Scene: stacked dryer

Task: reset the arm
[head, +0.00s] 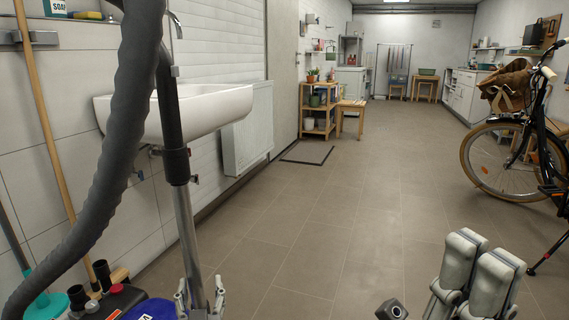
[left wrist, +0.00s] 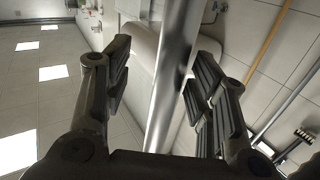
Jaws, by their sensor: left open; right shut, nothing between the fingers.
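My left gripper (head: 200,300) is at the bottom of the head view, its fingers on either side of the metal vacuum tube (head: 187,235). In the left wrist view the same tube (left wrist: 172,85) runs between the open fingers (left wrist: 165,80). Whether a finger touches the tube I cannot tell. My right gripper (head: 482,260) stands at the bottom right of the head view, its two pale grey fingers close together and pointing up, with nothing seen between them.
A grey hose (head: 110,150) and a white sink (head: 180,108) are at the left. A broom handle (head: 50,140) leans on the wall. A bicycle (head: 510,150) stands at the right. A wooden shelf (head: 303,105) is further back. The middle floor (head: 330,210) is clear.

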